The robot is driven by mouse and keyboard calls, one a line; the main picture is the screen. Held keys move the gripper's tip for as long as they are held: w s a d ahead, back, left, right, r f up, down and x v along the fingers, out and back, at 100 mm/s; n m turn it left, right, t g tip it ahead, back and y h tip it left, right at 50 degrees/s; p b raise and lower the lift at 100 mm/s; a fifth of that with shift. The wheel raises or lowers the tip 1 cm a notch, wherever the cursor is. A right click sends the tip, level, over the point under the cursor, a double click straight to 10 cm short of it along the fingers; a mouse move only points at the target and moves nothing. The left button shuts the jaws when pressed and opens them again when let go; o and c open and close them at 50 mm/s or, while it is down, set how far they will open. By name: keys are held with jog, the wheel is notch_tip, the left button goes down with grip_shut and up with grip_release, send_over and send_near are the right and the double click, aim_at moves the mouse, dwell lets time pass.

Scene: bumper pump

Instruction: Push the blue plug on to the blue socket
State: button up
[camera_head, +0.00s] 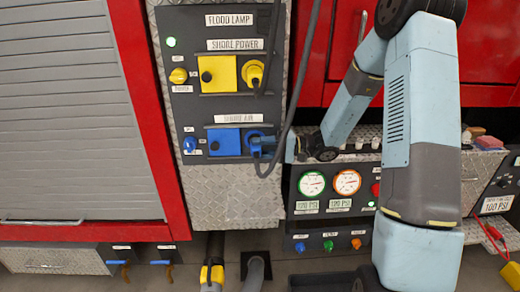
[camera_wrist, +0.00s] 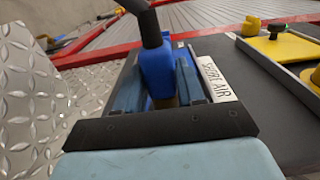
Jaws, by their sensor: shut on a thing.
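The blue plug (camera_head: 265,147), with a dark cable, is at the lower right of the blue socket (camera_head: 252,135) on the dark panel, beside the SHORE AIR label. In the wrist view the blue plug (camera_wrist: 156,68) stands between the two fingers of my gripper (camera_wrist: 158,82), which is shut on it. My gripper (camera_head: 275,149) reaches in from the right in the head view. The plug overlaps the socket in the picture. I cannot tell whether it is seated or only in front. The socket is mostly hidden in the wrist view.
A blue cover (camera_head: 224,142) and blue knob (camera_head: 190,144) sit left of the socket. Above are a yellow cover (camera_head: 217,74) and a yellow plug (camera_head: 253,73) with its own cable. A gauge panel (camera_head: 330,186) stands at lower right. A dark cable (camera_head: 297,75) hangs beside the panel.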

jog(key=shift+w, duration=0.1)
jog(key=o, duration=1.1)
jog(key=shift+c, duration=0.2)
jog(key=d, duration=1.4)
jog(key=s+a+r+n+g+h, duration=0.1)
jog(key=s+a+r+g+h, duration=0.1)
jog(key=s+r+h, duration=0.4)
jog(key=s+a+r+n+g+h, duration=0.15)
jog(key=s+h, duration=0.25)
jog(key=s, duration=0.4)
jog(key=s+d+r+m+t+h, duration=0.2)
jog(key=s+d+r+t+h, duration=0.4)
jog(key=s, duration=0.7)
notch_tip(320, 180, up, 4)
jog(key=shift+d+t+h, duration=0.2)
jog(key=shift+t+h, duration=0.8)
jog(key=shift+t, duration=0.25)
